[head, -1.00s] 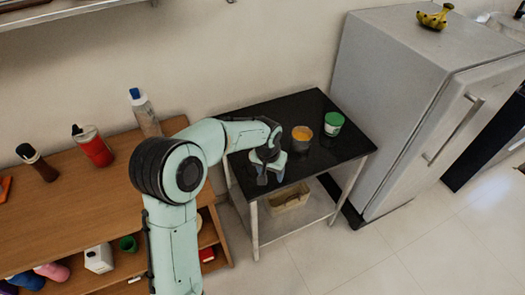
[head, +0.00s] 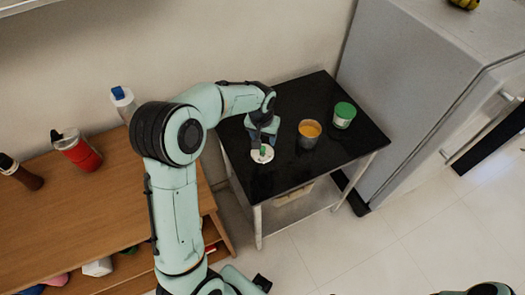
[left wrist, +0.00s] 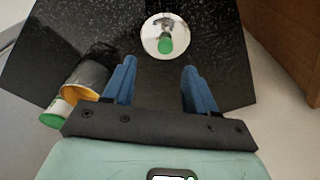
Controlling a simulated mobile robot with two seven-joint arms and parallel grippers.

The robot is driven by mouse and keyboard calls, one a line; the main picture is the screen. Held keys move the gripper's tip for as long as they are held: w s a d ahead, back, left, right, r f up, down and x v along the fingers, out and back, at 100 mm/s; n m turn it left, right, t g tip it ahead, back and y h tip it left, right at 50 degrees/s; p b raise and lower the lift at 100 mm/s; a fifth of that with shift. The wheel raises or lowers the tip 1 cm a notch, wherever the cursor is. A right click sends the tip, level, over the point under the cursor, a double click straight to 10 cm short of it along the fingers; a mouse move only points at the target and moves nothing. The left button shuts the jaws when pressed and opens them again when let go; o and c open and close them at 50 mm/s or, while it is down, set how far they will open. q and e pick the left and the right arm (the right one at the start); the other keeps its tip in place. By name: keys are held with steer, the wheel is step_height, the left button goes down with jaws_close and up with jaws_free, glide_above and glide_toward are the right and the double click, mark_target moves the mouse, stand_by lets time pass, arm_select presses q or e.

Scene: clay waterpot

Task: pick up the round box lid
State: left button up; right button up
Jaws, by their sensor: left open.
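The round box lid is a white disc with a green knob (head: 261,155), lying on the black table top (head: 285,180) near its left front side. It also shows in the left wrist view (left wrist: 155,36), beyond the fingertips. My left gripper (head: 262,139) is just behind and above the lid in the head view. Its two blue fingers (left wrist: 159,66) are apart with nothing between them. The lid lies in line with the gap between the fingers. My right gripper is not in view.
A dark cup with orange contents (head: 309,133) and a green-topped container (head: 343,115) stand right of the lid. A grey fridge (head: 410,90) is at the right. A wooden shelf unit (head: 75,210) with bottles is at the left. The table's front right is clear.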

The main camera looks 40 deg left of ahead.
mark_target(263, 148)
arm_select(q)
steer(key=f, duration=0.2)
steer(key=shift+w+a+f, duration=0.2)
steer(key=shift+w+f, duration=0.05)
steer(key=shift+f, duration=0.15)
steer(key=f, duration=0.5)
steer(key=shift+w+a, duration=0.25)
steer(key=shift+a, duration=0.15)
jaws_close()
